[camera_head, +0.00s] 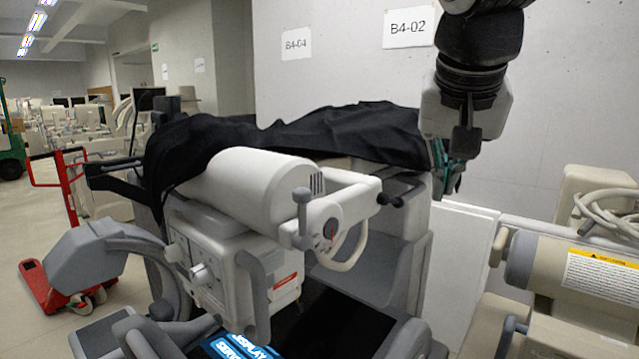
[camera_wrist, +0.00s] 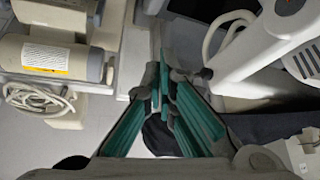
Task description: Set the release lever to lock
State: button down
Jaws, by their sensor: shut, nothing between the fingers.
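A cart with a white cylindrical housing (camera_head: 258,184) stands in the middle of the head view. A grey upright lever with a round knob (camera_head: 302,215) is on its front, beside a dark dial with a red pointer (camera_head: 331,229). A white arm (camera_head: 352,190) ends in a black knobbed grip (camera_head: 390,200). I cannot tell which part is the release lever, or read any lock mark. My gripper (camera_head: 446,180), with teal fingers, is shut and empty, right of and behind the black grip. In the wrist view, the fingertips (camera_wrist: 165,78) are apart from the white arm (camera_wrist: 235,62).
A black cover (camera_head: 330,132) drapes over the cart's top. A beige machine with a cylinder (camera_head: 545,268) and coiled hose stands at the right. A grey wall is behind. A red pallet truck (camera_head: 70,285) stands on the floor at the left.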

jog(key=w+r+m+h+b, duration=0.1)
jog(key=w+r+m, duration=0.1)
jog(key=w, duration=0.5)
jog(key=w+r+m+b, duration=0.1)
jog(key=w+r+m, duration=0.2)
jog(key=w, duration=0.4)
jog(key=shift+d+r+h, duration=0.3)
jog(key=shift+d+h, duration=0.05)
jog(key=shift+h, duration=0.05)
jog(key=shift+w+f, duration=0.1)
send_over(392, 201)
jog(key=w+d, duration=0.2)
jog(key=d, duration=0.3)
notch_tip(392, 201, down, 8)
jog(key=shift+w+a+f+p, duration=0.1)
jog(key=shift+a+f+p, duration=0.15)
jog(key=shift+f, duration=0.4)
jog(key=shift+s+a+f+p, duration=0.1)
jog(key=shift+a+f+p, duration=0.15)
jog(key=shift+f, duration=0.35)
jog(key=shift+w+a+f+p, duration=0.1)
jog(key=shift+a+f+p, duration=0.15)
jog(key=shift+f, duration=0.4)
